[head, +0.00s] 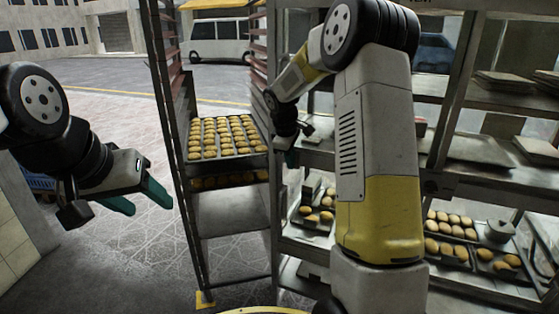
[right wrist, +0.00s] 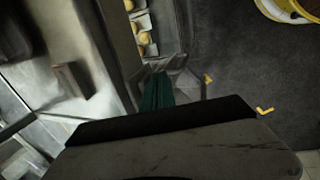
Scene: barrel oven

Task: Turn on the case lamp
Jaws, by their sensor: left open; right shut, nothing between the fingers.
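The display case (head: 458,150), a metal shelf unit with trays, fills the right of the head view. No lit lamp shows on it, and I cannot pick out the lamp or its switch. My right gripper (head: 292,158) is shut and empty in front of the case's left side, partly hidden by my own arm. Its green fingers (right wrist: 158,92) are together in the right wrist view, close to a grey angular part whose nature I cannot tell. My left gripper (head: 138,198) is open and empty at the left, away from the case.
A tall rack (head: 185,170) with a tray of buns (head: 226,138) stands left of the case. Lower trays in the case hold more buns (head: 448,225). A raised block (right wrist: 72,80) sits on a pale panel in the right wrist view. The paved floor (head: 120,255) at left is clear.

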